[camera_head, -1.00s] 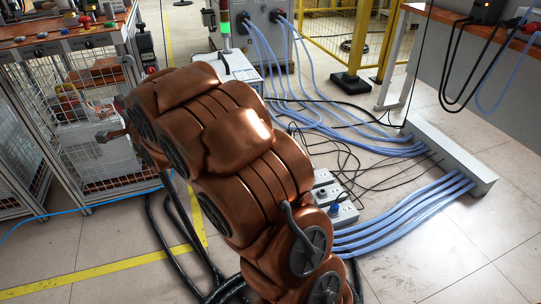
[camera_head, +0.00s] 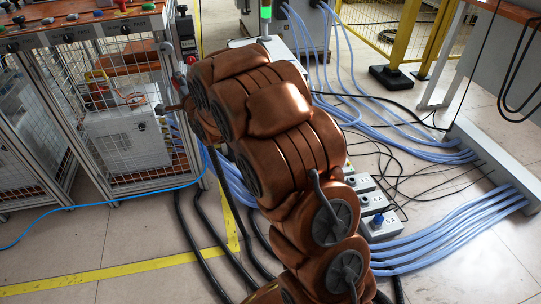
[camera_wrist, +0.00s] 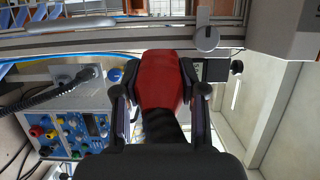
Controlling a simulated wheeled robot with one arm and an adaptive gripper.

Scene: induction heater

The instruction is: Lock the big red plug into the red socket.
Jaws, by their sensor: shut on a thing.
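In the wrist view, my gripper (camera_wrist: 160,72) is shut on the big red plug (camera_wrist: 160,84), one finger on each side. The plug points away from the camera, and its black ribbed cable runs back toward my wrist. A metal rail of the cabinet crosses the view beyond the plug. I cannot make out the red socket; the plug may hide it.
A caged cabinet (camera_head: 130,112) stands at the left, with coloured buttons on top. A blue instrument panel (camera_wrist: 75,132) is at lower left in the wrist view.

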